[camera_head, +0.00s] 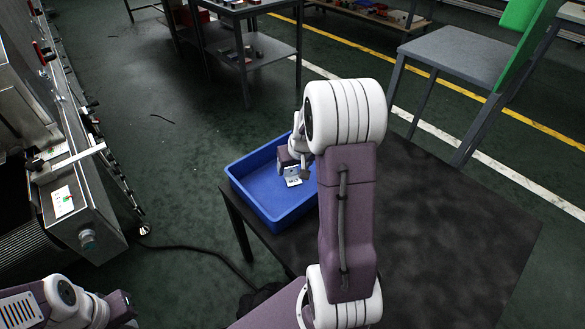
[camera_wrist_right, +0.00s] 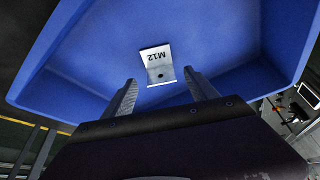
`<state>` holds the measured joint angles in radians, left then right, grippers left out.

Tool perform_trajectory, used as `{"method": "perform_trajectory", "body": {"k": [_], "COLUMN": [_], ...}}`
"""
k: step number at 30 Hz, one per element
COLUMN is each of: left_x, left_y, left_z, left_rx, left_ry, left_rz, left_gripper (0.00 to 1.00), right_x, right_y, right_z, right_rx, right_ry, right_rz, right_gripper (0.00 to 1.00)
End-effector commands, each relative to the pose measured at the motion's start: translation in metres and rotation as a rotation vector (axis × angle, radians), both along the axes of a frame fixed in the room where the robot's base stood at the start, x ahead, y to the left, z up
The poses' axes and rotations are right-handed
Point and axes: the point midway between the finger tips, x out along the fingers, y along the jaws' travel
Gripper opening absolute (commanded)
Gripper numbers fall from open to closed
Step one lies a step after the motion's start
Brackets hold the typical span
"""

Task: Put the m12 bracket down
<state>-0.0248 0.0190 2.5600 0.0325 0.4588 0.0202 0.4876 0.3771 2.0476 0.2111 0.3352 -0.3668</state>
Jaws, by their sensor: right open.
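The m12 bracket (camera_wrist_right: 157,65) is a small bent metal plate marked M12 with a round hole. It lies in the blue tray (camera_wrist_right: 88,30), apart from the tray walls. In the head view the bracket (camera_head: 293,181) shows pale on the blue floor of the tray (camera_head: 262,217). My right gripper (camera_wrist_right: 160,80) is open, its two fingers apart on either side of the bracket's near end in the wrist view. In the head view my right gripper (camera_head: 303,173) is partly hidden by its own arm.
The tray sits at the left corner of a dark table (camera_head: 455,230), whose right part looks clear. A metal machine (camera_head: 75,190) stands at left. A shelf table (camera_head: 245,55) with small parts stands behind. A grey table (camera_head: 455,55) is at back right.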

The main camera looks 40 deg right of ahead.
Motion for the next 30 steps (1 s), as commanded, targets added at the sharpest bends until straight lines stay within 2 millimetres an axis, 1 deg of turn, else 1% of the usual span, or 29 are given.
{"method": "perform_trajectory", "body": {"k": [1, 3, 6, 10, 13, 30], "left_x": [0.000, 0.000, 0.000, 0.000, 0.000, 0.000], "left_y": [0.000, 0.000, 0.000, 0.000, 0.000, 0.000], "left_z": [0.012, 0.019, 0.027, 0.031, 0.032, 0.032], "left_rx": [0.000, 0.000, 0.000, 0.000, 0.000, 0.000], "left_ry": [0.000, 0.000, 0.000, 0.000, 0.000, 0.000], "left_rz": [0.000, 0.000, 0.000, 0.000, 0.000, 0.000], "left_gripper": [0.00, 0.00, 0.00, 0.00, 0.00, 0.00], "right_x": [-0.004, -0.011, -0.020, -0.027, -0.030, -0.030], "right_y": [0.001, 0.003, 0.006, 0.008, 0.009, 0.009], "right_z": [0.021, 0.038, 0.057, 0.072, 0.076, 0.075], "right_rx": [-0.002, -0.002, -0.002, -0.001, 0.000, 0.000], "right_ry": [-0.004, -0.004, -0.003, -0.002, 0.000, 0.000], "right_rz": [0.000, 0.000, 0.000, -0.001, -0.001, 0.000], "right_gripper": [0.67, 0.67, 0.67, 0.67, 0.67, 0.67]}}
